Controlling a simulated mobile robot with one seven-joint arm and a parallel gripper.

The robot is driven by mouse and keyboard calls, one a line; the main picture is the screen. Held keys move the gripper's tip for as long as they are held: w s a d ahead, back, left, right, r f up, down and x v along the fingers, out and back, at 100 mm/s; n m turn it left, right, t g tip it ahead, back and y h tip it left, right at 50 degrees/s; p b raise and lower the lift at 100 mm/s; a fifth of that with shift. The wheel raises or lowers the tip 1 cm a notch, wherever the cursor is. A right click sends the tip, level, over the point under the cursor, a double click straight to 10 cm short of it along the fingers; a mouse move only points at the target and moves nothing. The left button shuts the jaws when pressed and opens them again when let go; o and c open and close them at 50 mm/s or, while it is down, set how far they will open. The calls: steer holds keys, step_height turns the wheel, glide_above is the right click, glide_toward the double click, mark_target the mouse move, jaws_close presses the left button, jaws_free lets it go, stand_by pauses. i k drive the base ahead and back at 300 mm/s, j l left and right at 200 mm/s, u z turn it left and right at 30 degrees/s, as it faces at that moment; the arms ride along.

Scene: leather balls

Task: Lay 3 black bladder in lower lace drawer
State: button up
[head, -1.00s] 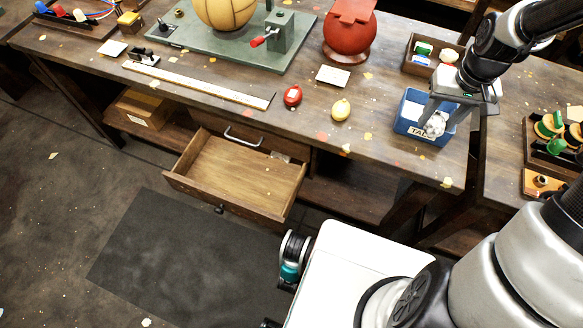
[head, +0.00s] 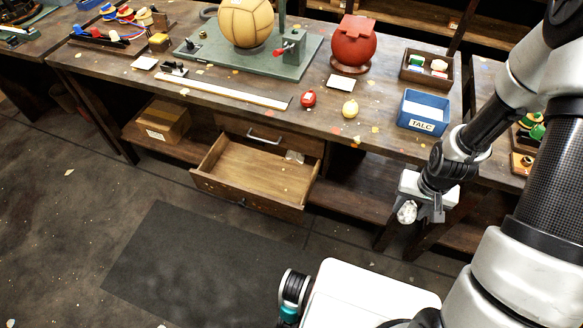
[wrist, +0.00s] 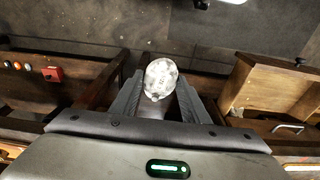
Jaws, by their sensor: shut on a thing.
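My gripper (head: 424,208) is shut on a small white, grey-mottled lump (head: 407,212), held in the air right of the open drawer and lower than the bench top. In the wrist view the lump (wrist: 160,79) sits between the two fingers. No black shows clearly on it, so I cannot tell if it is a black bladder. The lower drawer (head: 240,189) is pulled out under the bench. Its floor looks bare except for a small greyish thing (head: 295,157) at the back right. The drawer also shows at the right of the wrist view (wrist: 270,90).
A blue talc box (head: 423,126) stands on the bench's right part. A cardboard box (head: 163,121) sits on the lower shelf. Floor before the drawer is clear.

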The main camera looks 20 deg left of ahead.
mark_target(239, 175)
steer(key=j+z, duration=0.2)
steer(key=z, duration=0.25)
steer(key=j+z, duration=0.25)
steer(key=z, duration=0.2)
steer(key=k+j+z, duration=0.25)
steer(key=j, duration=0.15)
steer(key=k+j+z, duration=0.35)
steer(key=k+j, duration=0.25)
steer(key=j, duration=0.2)
steer(key=k+j, duration=0.35)
steer(key=j, duration=0.15)
steer(key=k+j+z, duration=0.15)
steer(key=k+j, duration=0.2)
steer(key=j, duration=0.15)
steer(key=i+j, duration=0.15)
steer(key=j, duration=0.25)
